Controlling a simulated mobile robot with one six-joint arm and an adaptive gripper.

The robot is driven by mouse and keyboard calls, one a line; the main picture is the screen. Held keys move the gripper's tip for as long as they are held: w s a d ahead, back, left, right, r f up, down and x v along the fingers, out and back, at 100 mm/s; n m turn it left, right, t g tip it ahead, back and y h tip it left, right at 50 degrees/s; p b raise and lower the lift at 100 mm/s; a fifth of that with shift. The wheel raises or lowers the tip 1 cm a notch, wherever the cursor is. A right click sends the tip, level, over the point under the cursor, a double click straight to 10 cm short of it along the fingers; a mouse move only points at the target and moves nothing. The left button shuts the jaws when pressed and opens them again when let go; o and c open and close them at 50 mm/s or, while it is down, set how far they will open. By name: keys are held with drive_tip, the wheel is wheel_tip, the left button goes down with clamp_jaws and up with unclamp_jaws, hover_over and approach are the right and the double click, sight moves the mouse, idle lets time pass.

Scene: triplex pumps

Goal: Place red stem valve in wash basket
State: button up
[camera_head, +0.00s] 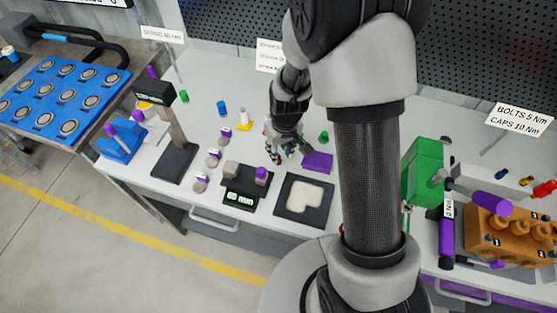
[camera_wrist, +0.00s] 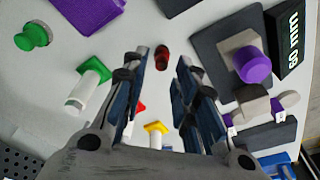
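In the wrist view my gripper (camera_wrist: 162,68) is open, with its two fingers apart on either side of a small, shiny dark-red piece (camera_wrist: 162,55). The piece lies beyond or between the fingertips; I cannot tell its exact distance, and nothing looks clamped. Another bit of red (camera_wrist: 140,106) shows partly behind the left finger; I cannot tell which of the two is the red stem valve. In the head view my gripper (camera_head: 274,150) points down over the middle of the white table. I cannot identify a wash basket for certain in either view.
Also nearby are a purple cloth-like pad (camera_head: 317,162), a dark tray with a pale inside (camera_head: 325,186) and a 60 mm block (camera_head: 243,198). An orange pump (camera_head: 500,238) stands right.

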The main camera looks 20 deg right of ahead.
drive_tip(key=f, duration=0.1)
drive_tip(key=f+b, duration=0.1)
drive_tip(key=f, duration=0.2)
drive_tip(key=shift+w+a+f, duration=0.15)
drive_tip(key=shift+w+f, duration=0.15)
drive_tip(key=shift+r, duration=0.1)
drive_tip(key=shift+c, duration=0.6)
clamp_jaws()
